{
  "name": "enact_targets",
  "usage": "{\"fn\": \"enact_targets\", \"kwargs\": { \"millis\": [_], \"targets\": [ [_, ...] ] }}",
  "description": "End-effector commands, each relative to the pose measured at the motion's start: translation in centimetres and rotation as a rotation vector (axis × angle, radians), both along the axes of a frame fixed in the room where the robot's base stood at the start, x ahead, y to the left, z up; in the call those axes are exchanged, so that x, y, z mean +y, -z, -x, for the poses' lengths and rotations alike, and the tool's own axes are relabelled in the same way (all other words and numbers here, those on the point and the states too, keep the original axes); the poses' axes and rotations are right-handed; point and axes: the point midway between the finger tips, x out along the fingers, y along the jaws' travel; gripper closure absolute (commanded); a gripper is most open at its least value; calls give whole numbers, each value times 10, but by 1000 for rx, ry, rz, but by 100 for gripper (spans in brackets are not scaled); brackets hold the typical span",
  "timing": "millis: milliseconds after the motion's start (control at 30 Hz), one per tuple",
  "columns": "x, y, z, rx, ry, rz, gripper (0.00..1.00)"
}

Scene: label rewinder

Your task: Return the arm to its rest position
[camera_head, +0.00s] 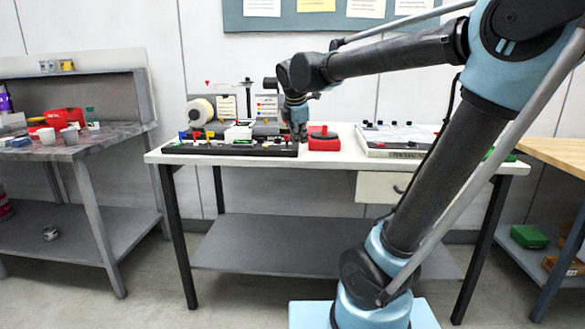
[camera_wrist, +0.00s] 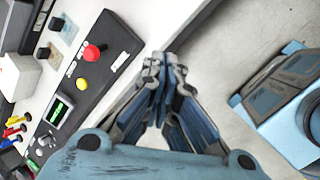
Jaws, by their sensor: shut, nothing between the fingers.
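My gripper (camera_head: 298,134) hangs at the end of my outstretched arm, over the front of the white table (camera_head: 330,163). In the wrist view my gripper (camera_wrist: 165,62) is shut, its fingertips together with nothing between them. It points down past the table's front edge, with grey floor beyond. The label rewinder's dark control panel (camera_wrist: 100,65) lies left of the fingers, apart from them. It carries a red button (camera_wrist: 92,52), a yellow button (camera_wrist: 81,84) and a small green display (camera_wrist: 57,110).
A red box (camera_head: 323,139) stands just right of my gripper. A white label roll (camera_head: 199,111) is at the left of the table, and a flat white tray (camera_head: 393,139) at the right. Side benches stand left and right.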

Motion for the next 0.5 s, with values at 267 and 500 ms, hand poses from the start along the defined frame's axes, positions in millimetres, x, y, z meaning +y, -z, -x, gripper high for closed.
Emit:
{"fn": "enact_targets", "kwargs": {
  "millis": [267,500],
  "targets": [
    [-93,63,73,46,561,-233,100],
    [-144,125,143,74,1053,-419,100]
  ]
}}
